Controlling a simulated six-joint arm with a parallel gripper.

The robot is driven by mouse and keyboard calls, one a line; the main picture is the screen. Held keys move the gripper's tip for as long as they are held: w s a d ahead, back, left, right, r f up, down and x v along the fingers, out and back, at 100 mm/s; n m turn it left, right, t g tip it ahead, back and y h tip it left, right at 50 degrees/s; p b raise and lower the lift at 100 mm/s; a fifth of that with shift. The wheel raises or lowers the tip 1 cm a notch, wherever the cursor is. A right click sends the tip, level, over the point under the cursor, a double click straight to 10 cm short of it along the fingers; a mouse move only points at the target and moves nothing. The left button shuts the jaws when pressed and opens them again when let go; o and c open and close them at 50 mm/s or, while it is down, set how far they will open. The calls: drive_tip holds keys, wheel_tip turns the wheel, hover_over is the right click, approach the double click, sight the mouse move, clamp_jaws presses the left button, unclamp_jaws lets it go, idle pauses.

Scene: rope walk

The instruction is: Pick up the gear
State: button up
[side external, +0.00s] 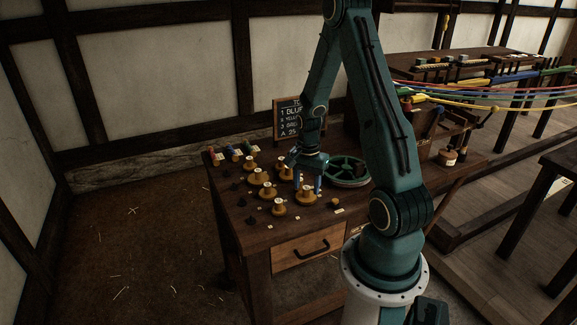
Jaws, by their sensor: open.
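My gripper (307,183) points down over the wooden workbench (235,215), its two fingers apart, among brass-coloured knobbed pieces. One such piece (306,195) stands close by its right finger; I cannot tell whether they touch. A green spoked wheel (348,168) lies flat just right of the gripper, partly hidden by my arm. It is the most gear-like large thing, but no teeth can be made out. Small dark pieces (250,220) lie at the left of the bench, too small to tell whether any is a gear.
Several more brass-coloured pieces (279,209) crowd the bench left of and in front of the gripper. Coloured spools (233,154) stand at the back left. A chalkboard sign (287,120) stands behind. A small pot (447,157) is at the right; coloured ropes (480,98) stretch beyond.

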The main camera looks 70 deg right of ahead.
drive_tip(key=shift+f, duration=0.85)
drive_tip(key=c, duration=1)
